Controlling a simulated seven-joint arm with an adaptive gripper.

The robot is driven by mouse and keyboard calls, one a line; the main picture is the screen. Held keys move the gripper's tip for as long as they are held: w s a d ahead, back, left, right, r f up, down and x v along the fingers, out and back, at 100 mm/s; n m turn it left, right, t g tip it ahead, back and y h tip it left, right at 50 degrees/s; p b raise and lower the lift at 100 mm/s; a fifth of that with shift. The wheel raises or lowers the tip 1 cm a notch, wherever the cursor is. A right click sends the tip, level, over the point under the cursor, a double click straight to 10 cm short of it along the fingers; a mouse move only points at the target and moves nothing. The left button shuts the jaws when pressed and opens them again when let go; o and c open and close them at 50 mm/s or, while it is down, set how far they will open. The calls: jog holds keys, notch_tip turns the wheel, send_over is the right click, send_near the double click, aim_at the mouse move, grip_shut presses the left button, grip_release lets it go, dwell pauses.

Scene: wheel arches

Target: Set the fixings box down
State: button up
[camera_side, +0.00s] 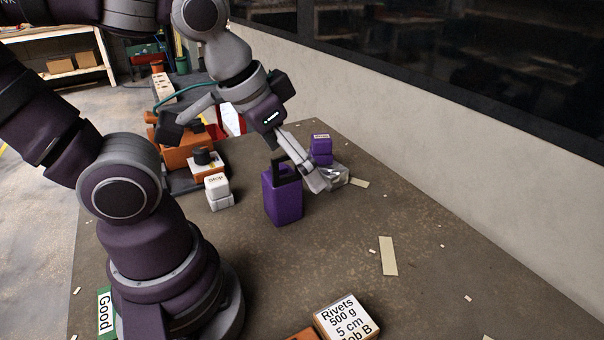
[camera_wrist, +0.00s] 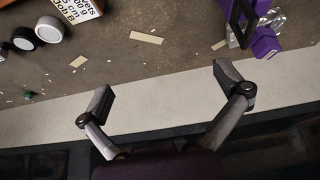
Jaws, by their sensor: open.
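A box with a white label reading "Rivets 500 g 5 cm Job B" (camera_side: 346,319), likely the fixings box, is at the front edge of the side view, partly cut off. It also shows at the top left of the wrist view (camera_wrist: 80,10). What lies under it is hidden. My gripper (camera_side: 243,157) is wide open and empty, above the back of the table and well away from that box. In the wrist view, its two fingers (camera_wrist: 165,88) are spread over the table edge and pale wall, with nothing between them.
A purple container with a black handle (camera_side: 283,203) stands close below one finger. Behind it are a smaller purple box (camera_side: 321,152) and a clear item. White blocks (camera_side: 218,190) and an orange machine (camera_side: 178,152) are left. The table's right side is mostly clear, with scraps.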

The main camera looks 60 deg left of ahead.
jog(key=d+f, duration=0.4)
jog(key=d, duration=0.2)
send_near(346, 321)
jog(key=shift+w+f+g, duration=0.4)
jog(key=shift+w+f, duration=0.35)
jog(key=shift+w, duration=0.05)
jog(key=x, duration=0.4)
jog(key=shift+s+d+f, duration=0.1)
jog(key=shift+d+f, duration=0.1)
jog(key=shift+f, duration=0.1)
jog(key=x, duration=0.6)
jog(key=shift+a, duration=0.2)
jog(key=shift+r, duration=0.1)
jog(key=c, duration=1.3)
